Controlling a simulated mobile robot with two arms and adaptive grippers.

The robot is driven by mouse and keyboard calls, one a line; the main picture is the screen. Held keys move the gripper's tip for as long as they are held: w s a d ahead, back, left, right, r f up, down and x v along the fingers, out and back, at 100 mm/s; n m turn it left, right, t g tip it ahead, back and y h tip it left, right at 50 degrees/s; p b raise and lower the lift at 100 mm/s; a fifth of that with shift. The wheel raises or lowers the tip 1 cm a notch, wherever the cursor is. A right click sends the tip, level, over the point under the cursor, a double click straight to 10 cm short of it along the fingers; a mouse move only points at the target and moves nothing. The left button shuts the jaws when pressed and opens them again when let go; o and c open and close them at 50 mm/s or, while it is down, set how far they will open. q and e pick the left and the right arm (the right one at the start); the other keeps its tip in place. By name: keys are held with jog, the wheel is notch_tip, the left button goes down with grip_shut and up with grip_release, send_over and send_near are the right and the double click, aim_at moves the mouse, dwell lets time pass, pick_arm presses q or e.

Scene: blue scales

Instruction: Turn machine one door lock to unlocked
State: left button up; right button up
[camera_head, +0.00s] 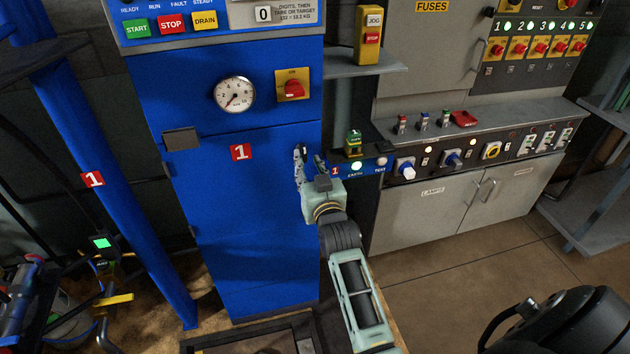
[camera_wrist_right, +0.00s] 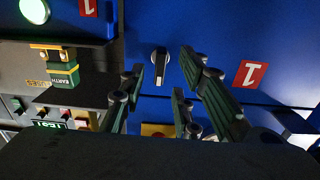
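Machine one is the blue cabinet (camera_head: 190,215) with a red label 1 (camera_head: 240,152) on its door. Its door lock (camera_wrist_right: 160,66) shows in the right wrist view as a black knob with a pale line along its grip, standing upright in the picture. In the head view the lock is hidden at my right gripper (camera_head: 308,160), which is at the door's right edge. In the right wrist view the right gripper (camera_wrist_right: 162,62) is open, one finger on each side of the knob, with visible gaps. Whether the tips reach past the knob is unclear. My left gripper is not in view.
A gauge (camera_head: 234,94) and a red switch on a yellow plate (camera_head: 293,86) sit above the door. A green-and-yellow earth block (camera_head: 354,143) stands close right of the gripper, beside a grey console (camera_head: 480,122). A blue post (camera_head: 100,150) stands left.

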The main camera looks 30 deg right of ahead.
jog(key=v, duration=0.8)
jog(key=shift+s, duration=0.25)
jog(key=s+a+f+n+g+y, duration=0.1)
jog(key=s+a+f+g+y, duration=0.2)
jog(key=f, duration=1)
jog(key=s+a+f+n+g, duration=0.15)
jog(key=s+a+f, duration=0.3)
jog(key=f, duration=0.75)
jog(key=s+a+f+n+g+y, duration=0.1)
jog(key=s+a+f+g+y, duration=0.3)
jog(key=f, duration=0.9)
jog(key=s+f+n+g+h, duration=0.15)
jog(key=s+f+g, duration=0.25)
jog(key=s+f, duration=1.1)
jog(key=s+d+f+g, duration=0.2)
jog(key=s, duration=0.9)
jog(key=s+d+f+g, duration=0.2)
jog(key=s+f, duration=0.1)
jog(key=s, duration=0.8)
jog(key=shift+s+n+h, duration=0.2)
jog(key=shift+n+h, duration=0.1)
jog(key=shift+h, duration=0.15)
